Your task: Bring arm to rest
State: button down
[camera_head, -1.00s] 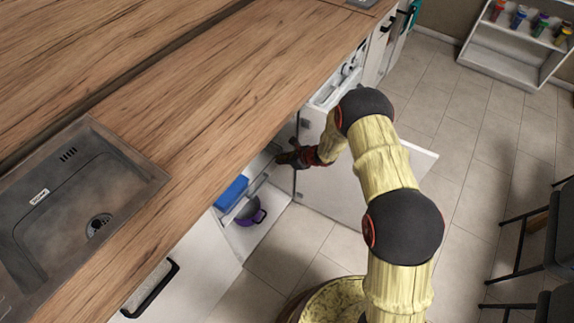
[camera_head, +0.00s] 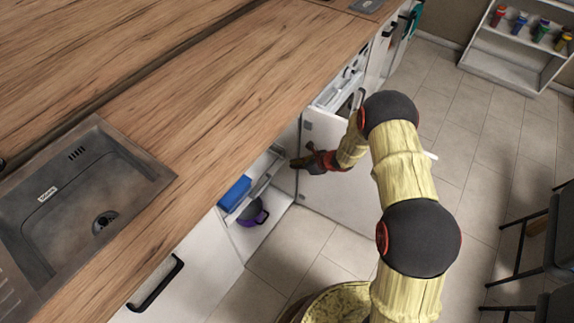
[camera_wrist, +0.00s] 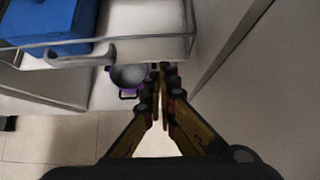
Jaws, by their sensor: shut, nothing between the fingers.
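My gripper (camera_head: 301,163) is at the opening of the low cabinet, beside the inner face of its open white door (camera_head: 345,190). In the wrist view my gripper (camera_wrist: 160,75) has its fingers together and holds nothing. My arm reaches down and left from the right of the head view, bent at its black joints. Inside the cabinet are a pull-out wire shelf (camera_head: 258,182) with a blue box (camera_head: 234,193) and, lower down, a purple pot (camera_head: 254,214). The pot (camera_wrist: 129,76) shows just left of the fingertips in the wrist view.
The wooden counter (camera_head: 220,90) with a sink (camera_head: 80,200) runs above the cabinet. A closed door with a black handle (camera_head: 156,285) is at front left. Dark chairs (camera_head: 540,235) stand at right. A white rack (camera_head: 505,60) is at the back. Tiled floor between is free.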

jog(key=p+v, duration=0.1)
jog(key=v, duration=0.5)
jog(key=shift+s+d+r+p, duration=0.15)
jog(key=shift+s+d+p, duration=0.1)
jog(key=shift+d+p, duration=0.15)
